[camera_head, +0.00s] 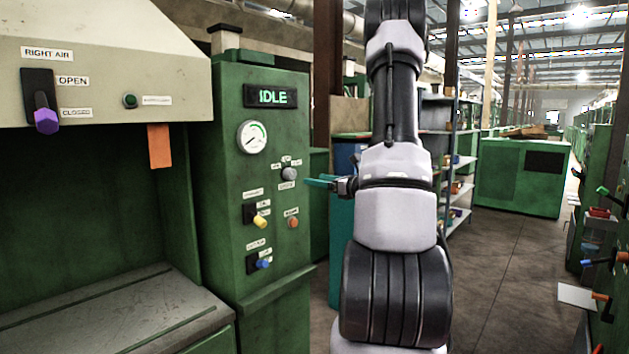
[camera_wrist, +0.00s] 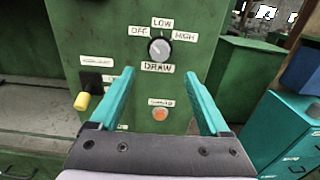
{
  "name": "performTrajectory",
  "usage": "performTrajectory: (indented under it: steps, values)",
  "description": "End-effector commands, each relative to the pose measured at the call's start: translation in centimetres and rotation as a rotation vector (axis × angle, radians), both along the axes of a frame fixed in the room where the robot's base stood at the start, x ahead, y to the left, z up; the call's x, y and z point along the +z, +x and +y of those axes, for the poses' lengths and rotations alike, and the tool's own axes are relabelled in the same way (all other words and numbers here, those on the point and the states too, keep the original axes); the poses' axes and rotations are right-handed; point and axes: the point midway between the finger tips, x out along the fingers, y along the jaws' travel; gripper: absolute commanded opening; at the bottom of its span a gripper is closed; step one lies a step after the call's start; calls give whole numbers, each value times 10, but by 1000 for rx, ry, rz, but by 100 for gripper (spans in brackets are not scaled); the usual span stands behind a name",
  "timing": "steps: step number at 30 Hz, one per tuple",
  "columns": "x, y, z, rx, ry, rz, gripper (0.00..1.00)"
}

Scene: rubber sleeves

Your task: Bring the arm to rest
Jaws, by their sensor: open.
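My gripper (camera_head: 318,183) is in front of the green control panel (camera_head: 226,180), level with the grey draw knob (camera_head: 289,174). In the wrist view the gripper (camera_wrist: 162,100) has its two teal fingers wide apart with nothing between them. The draw knob (camera_wrist: 159,49) shows beyond the fingertips, with OFF, LOW and HIGH labels around it. The orange button (camera_wrist: 160,114) shows between the fingers, farther back on the panel. My arm (camera_head: 395,200) stands upright, with the gripper pointing left at the panel.
The panel also carries an IDLE display (camera_head: 271,97), a gauge (camera_head: 252,137), a yellow switch (camera_head: 260,221) and a blue switch (camera_head: 263,263). A purple-handled lever (camera_head: 46,120) is at the left. A shelf rack (camera_head: 462,160) stands behind my arm. Open floor (camera_head: 510,250) lies to the right.

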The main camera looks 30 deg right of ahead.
Motion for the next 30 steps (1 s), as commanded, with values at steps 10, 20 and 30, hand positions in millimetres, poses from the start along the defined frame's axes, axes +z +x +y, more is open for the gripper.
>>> performTrajectory:
  steps: [10,20,30]
  values:
    - [0,0,0,0,0,0,80]
    - [36,-17,88,262,-189,1,80]
    - [67,-145,244,889,-933,-44,80]
